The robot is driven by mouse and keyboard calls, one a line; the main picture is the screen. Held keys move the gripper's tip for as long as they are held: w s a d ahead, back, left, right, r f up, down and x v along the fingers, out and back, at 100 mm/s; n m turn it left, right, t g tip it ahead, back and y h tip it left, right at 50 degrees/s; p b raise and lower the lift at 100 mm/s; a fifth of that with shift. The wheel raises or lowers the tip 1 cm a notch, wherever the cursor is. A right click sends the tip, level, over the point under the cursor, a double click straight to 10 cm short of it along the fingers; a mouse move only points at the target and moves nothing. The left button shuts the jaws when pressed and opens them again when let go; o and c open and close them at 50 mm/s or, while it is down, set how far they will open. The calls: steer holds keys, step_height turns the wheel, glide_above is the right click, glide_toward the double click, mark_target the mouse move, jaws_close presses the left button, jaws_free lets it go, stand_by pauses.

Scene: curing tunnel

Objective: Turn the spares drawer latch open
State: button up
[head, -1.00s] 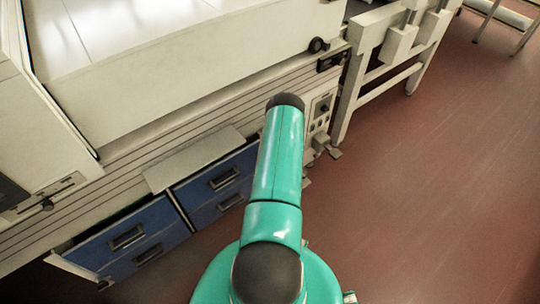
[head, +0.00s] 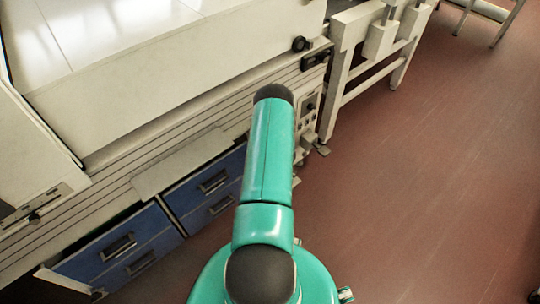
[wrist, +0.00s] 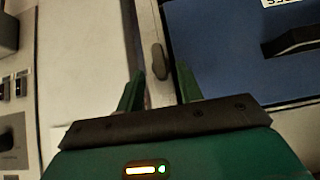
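The latch (wrist: 159,62) is a small grey-brown oval knob on the pale frame strip beside a blue drawer front (wrist: 220,55) in the wrist view. Its long side runs nearly up and down in the picture. My gripper (wrist: 160,86) is open, with two green fingers apart, one on each side below the latch. The latch lies just beyond the fingertips, roughly in line with the gap; I cannot tell whether they touch. The drawer has a black handle (wrist: 292,40) and a partly cut-off label. In the head view my arm hides the gripper and the latch.
In the head view, blue drawers (head: 205,205) sit low under the pale machine (head: 150,75) on the left. One drawer front (head: 115,250) at lower left appears to stand out. A pale bench frame (head: 345,75) stands beyond the machine. The red-brown floor (head: 430,180) is clear on the right.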

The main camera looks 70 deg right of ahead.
steer(key=v, duration=1)
steer(key=shift+s, duration=0.15)
